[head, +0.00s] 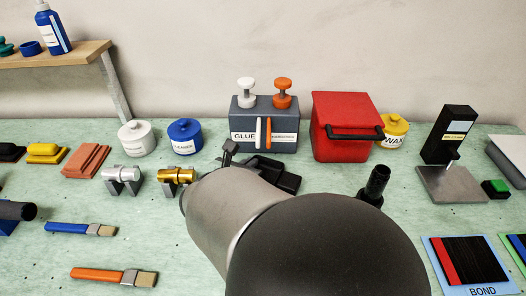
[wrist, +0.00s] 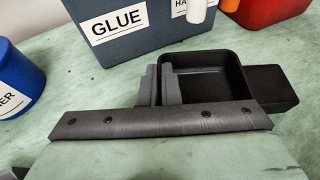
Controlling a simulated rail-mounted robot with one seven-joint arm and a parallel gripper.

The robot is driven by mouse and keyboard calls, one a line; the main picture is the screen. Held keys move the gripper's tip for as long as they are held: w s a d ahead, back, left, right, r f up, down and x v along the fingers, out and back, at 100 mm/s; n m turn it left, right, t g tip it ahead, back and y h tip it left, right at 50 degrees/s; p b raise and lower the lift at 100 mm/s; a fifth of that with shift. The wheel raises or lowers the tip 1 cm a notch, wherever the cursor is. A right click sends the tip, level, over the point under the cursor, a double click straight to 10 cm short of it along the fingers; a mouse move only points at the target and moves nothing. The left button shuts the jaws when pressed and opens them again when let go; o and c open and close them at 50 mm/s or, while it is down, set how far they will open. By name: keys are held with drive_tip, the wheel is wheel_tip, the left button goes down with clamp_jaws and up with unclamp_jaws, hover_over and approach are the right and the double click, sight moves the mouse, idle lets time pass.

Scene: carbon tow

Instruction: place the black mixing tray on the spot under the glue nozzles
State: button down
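The black mixing tray (wrist: 207,76) is an open box with a solid block at its right end. It sits close in front of the grey glue dispenser (head: 243,115), below the white nozzle (head: 258,132) and orange nozzle (head: 268,132). In the head view the tray (head: 285,180) is partly hidden behind my arm. My gripper (wrist: 162,84) has its two grey fingers on either side of the tray's left wall, apparently pinching it. The tray looks level and is empty inside. I cannot tell whether its base touches the table.
A red box (head: 345,125) stands right of the dispenser. A blue cleaner jar (head: 184,138) and a white jar (head: 137,139) stand to its left. Gold and silver rollers (head: 122,174) lie in front of them. A black upright cylinder (head: 375,185) stands to the right of my arm.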

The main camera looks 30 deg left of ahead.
drive_tip(key=shift+f, duration=0.2)
drive_tip(key=c, duration=1.6)
unclamp_jaws()
drive_tip(key=shift+o, duration=0.2)
